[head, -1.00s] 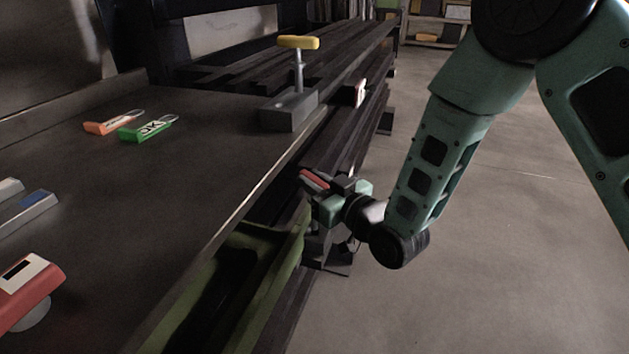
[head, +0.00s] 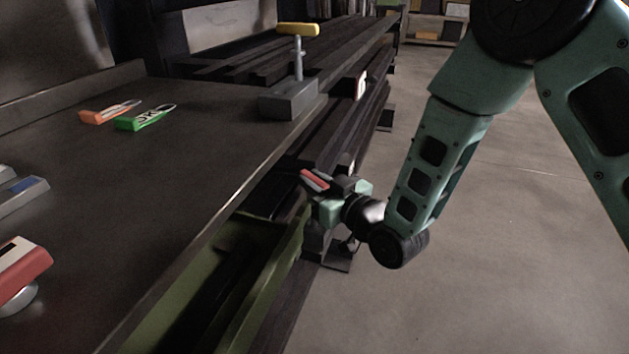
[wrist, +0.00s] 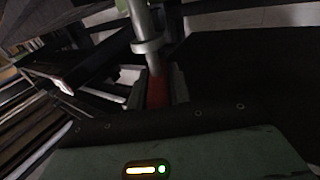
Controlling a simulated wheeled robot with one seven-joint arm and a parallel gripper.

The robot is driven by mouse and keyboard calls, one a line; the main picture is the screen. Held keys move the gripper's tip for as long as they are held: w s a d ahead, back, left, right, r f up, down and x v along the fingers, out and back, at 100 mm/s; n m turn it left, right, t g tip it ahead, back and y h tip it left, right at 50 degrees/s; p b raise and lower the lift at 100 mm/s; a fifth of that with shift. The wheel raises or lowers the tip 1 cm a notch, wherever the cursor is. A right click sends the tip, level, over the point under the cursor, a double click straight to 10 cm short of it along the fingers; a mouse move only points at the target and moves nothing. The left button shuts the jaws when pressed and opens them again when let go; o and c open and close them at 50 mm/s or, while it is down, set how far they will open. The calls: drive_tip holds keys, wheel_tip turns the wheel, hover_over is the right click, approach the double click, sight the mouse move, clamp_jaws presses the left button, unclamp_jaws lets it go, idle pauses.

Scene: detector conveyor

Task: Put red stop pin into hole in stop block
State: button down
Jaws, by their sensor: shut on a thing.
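My gripper (head: 328,190) is shut on the red stop pin (head: 315,180), beside and below the right edge of the dark table. In the wrist view, the pin's red grip (wrist: 156,93) sits between the fingers, and its grey shaft with a collar (wrist: 147,46) extends away from them. A grey block (head: 289,100) stands near the table's right edge, well beyond my gripper. A yellow-handled T-shaped pin (head: 298,30) stands upright on it. I see no open hole in the block from here.
An orange tag (head: 107,113) and a green tag (head: 145,118) lie on the table (head: 150,200). A red device (head: 22,268) stands at the near left. A green trough (head: 262,285) runs below the table edge. Open floor (head: 490,250) lies to the right.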

drive_tip(key=shift+f+b, duration=0.8)
drive_tip(key=shift+f, duration=0.15)
drive_tip(key=c, duration=1.2)
unclamp_jaws()
drive_tip(key=p+v, duration=0.9)
drive_tip(key=v, duration=0.8)
drive_tip(key=shift+p, duration=0.35)
drive_tip(key=shift+s+d, duration=0.15)
